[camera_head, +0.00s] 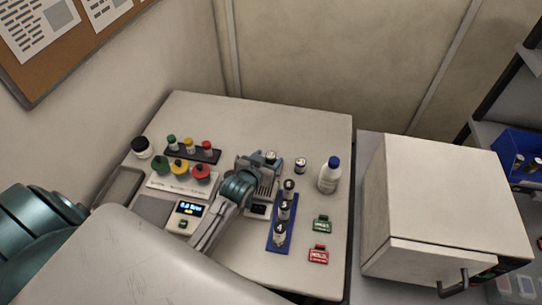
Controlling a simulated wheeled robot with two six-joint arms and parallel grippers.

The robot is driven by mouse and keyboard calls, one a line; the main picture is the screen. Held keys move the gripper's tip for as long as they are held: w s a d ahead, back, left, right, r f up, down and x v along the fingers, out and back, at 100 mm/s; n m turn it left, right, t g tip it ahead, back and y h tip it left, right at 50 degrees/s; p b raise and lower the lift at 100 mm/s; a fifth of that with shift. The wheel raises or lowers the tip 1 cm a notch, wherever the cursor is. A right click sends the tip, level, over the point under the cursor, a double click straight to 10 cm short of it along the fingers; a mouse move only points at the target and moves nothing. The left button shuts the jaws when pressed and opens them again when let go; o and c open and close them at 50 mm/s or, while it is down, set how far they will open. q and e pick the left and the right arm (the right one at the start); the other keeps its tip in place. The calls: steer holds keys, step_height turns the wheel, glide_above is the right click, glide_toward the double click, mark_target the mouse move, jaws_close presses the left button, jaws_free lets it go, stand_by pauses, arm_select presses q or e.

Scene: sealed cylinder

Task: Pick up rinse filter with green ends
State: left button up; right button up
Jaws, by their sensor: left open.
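A small upright piece with a green top and pale middle (172,142) stands at the left end of a black rack (214,156) at the back left. A larger green-topped piece (160,164) sits in front of it on a white holder (157,184). I cannot tell for sure which is the rinse filter; no lower end shows clearly. My right gripper is not in view.
Yellow and red pieces stand beside each green one. A black-lidded jar (142,148) is far left. A blue rack with vials (272,246), a blue-capped bottle (330,177), green (321,223) and red (318,254) tags lie right. A display device (189,210) is in front. A white box (445,195) stands beside the table.

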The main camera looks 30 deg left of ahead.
arm_select(q)
steer(key=shift+w+f, duration=0.2)
steer(key=shift+w, duration=0.15)
steer(key=c, duration=1.1)
steer(key=shift+o, duration=0.2)
